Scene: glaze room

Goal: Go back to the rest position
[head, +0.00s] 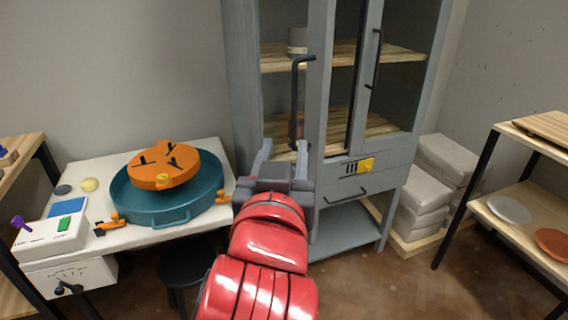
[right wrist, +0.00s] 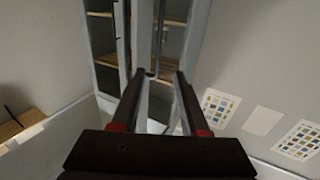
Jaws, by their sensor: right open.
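My right gripper (head: 284,152) is open and empty, its two grey fingers pointing at the grey cabinet (head: 322,120). In the head view the fingertips overlap the cabinet front, just below the black handle (head: 295,105) of its left door. In the right wrist view the open fingers (right wrist: 158,77) frame the cabinet front, with nothing between them. Whether a finger touches the handle or door, I cannot tell. My red right arm hides part of the cabinet's lower left. My left gripper is not in view.
A white table (head: 95,180) at left holds a teal basin (head: 150,212) with an orange disc (head: 175,165). A dark stool (head: 190,262) stands below. Grey-white bags (head: 425,195) are stacked right of the cabinet, beside a shelf (head: 500,200) with plates. Floor shows at lower right.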

